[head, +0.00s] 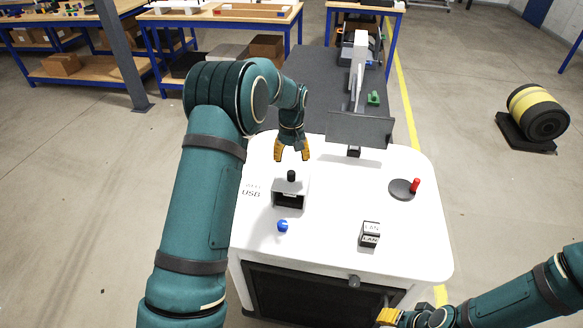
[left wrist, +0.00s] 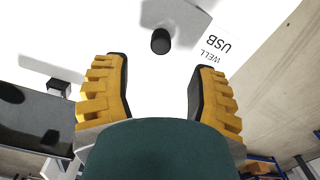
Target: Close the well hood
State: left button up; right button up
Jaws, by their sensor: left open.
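The well hood (head: 279,197) is a small pale grey box on the white table top, beside the printed WELL USB label (head: 251,191). Its dark opening faces the table's front edge. A black knob (head: 291,176) stands on its upper rear part. My left gripper (head: 292,157) is open and empty, just behind and above the knob, with its yellow fingers pointing down. In the left wrist view, the knob (left wrist: 160,41) shows beyond the gap between the fingers, apart from both. My right gripper (head: 389,316) is only partly visible below the table's front edge; its jaws cannot be made out.
A blue knob (head: 283,226) stands in front of the hood. A grey monitor-like panel (head: 360,130) stands behind. White table top is clear between them.

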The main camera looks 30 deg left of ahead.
pick_arm(q)
notch_tip(320, 180, up, 4)
jog(key=shift+f, duration=0.15)
dwell(0.6)
